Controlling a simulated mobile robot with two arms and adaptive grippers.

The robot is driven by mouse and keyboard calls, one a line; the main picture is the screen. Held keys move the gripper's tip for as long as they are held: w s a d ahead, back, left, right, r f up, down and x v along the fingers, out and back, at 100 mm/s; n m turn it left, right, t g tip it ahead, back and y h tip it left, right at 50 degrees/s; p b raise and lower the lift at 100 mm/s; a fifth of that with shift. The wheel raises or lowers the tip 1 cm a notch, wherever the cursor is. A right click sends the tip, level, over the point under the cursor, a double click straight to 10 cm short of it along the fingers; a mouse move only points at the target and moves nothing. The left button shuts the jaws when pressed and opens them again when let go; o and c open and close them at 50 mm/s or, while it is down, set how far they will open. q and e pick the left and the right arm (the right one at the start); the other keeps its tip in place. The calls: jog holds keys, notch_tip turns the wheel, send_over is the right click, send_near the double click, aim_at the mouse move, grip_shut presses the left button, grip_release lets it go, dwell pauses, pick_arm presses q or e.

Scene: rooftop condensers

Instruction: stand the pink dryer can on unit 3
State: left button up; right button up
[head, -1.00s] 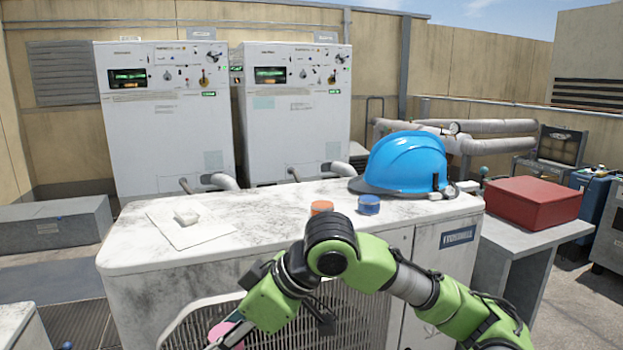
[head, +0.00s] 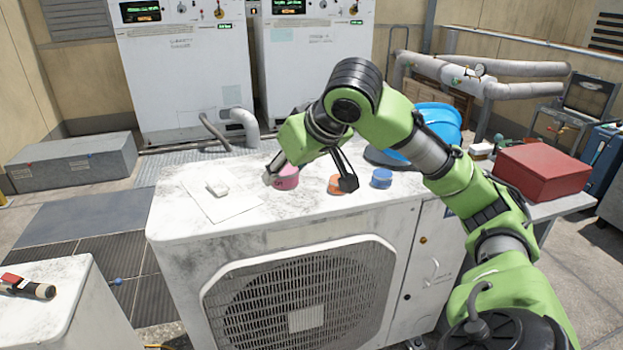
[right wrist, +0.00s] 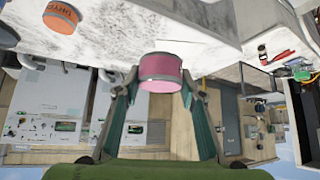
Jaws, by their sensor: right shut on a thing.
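The pink dryer can (head: 287,178) is upright at the top of the white condenser unit (head: 330,215), between the white sheet and the orange can. My right gripper (head: 308,172) is shut on it. The right wrist view shows the pink can (right wrist: 161,70) between the two fingertips (right wrist: 160,84), close to the pale worn top. I cannot tell whether its base touches that top. No unit number is readable on the condenser. My left gripper is not in view.
An orange can (head: 336,185) and a blue can (head: 381,178) stand to the right. A red box (head: 542,172) sits on the right-hand table.

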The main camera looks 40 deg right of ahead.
jog(key=w+d+f, duration=0.2)
jog(key=d, duration=0.1)
jog(key=w+d+f, duration=0.1)
jog(key=d+f, duration=0.2)
jog(key=w+d+f, duration=0.2)
jog(key=d+f, duration=0.1)
jog(key=shift+w+d+f+b, duration=0.1)
jog(key=shift+w+d+b, duration=0.1)
jog(key=shift+w+b, duration=0.15)
jog(key=f, duration=0.3)
jog(key=shift+w+d+f, duration=0.1)
jog(key=shift+d+f, duration=0.2)
jog(key=shift+f, duration=0.05)
jog(key=shift+f, duration=0.1)
jog(key=shift+f, duration=0.15)
jog(key=o, duration=1.1)
